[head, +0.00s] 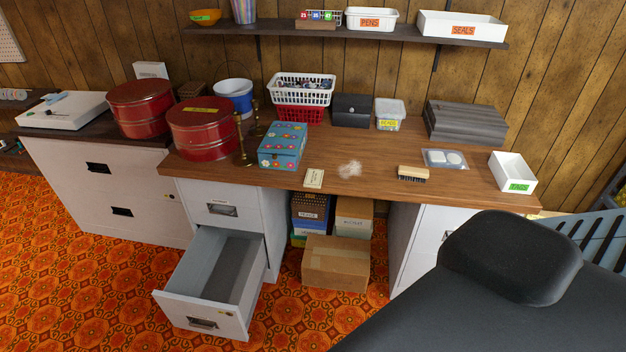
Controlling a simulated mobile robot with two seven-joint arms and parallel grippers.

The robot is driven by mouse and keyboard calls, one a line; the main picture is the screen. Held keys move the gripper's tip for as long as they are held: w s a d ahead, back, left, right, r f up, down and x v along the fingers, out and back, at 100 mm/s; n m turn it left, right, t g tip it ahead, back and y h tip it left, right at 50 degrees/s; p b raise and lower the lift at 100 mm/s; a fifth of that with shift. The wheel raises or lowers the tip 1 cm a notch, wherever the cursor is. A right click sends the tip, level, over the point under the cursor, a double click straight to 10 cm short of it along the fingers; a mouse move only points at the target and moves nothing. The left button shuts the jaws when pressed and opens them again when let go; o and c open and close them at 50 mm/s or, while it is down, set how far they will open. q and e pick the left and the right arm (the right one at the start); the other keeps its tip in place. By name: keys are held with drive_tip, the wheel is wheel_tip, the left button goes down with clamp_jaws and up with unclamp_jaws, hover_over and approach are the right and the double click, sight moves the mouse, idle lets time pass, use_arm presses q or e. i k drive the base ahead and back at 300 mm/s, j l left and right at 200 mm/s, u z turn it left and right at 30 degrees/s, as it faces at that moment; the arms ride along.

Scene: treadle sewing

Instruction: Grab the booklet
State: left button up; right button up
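A small cream item with dark print (314,178), which looks like the booklet, lies flat at the front edge of the wooden desk (375,190). It is just right of the flowered blue box (282,147) and above the knee space. Nothing covers it. Neither of my grippers shows in the head view.
A drawer (212,285) hangs open below the desk's left part. Red tins (203,135) stand at the left. A brush (412,173), pale fluff (350,169) and the white TAGS box (512,172) lie to the right. A large dark shape (510,258) blocks the lower right.

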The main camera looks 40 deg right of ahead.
sight(314, 177)
drive_tip(key=i+z, duration=0.15)
drive_tip(key=z, duration=1.05)
drive_tip(key=i+j+z, duration=0.2)
drive_tip(key=z, duration=0.25)
drive_tip(key=i+j+z, duration=0.45)
drive_tip(key=i+j, duration=0.15)
drive_tip(key=j, duration=0.15)
drive_tip(key=i+j+z, duration=0.1)
drive_tip(key=i+j, duration=0.25)
drive_tip(key=j, duration=0.3)
drive_tip(key=z, duration=0.05)
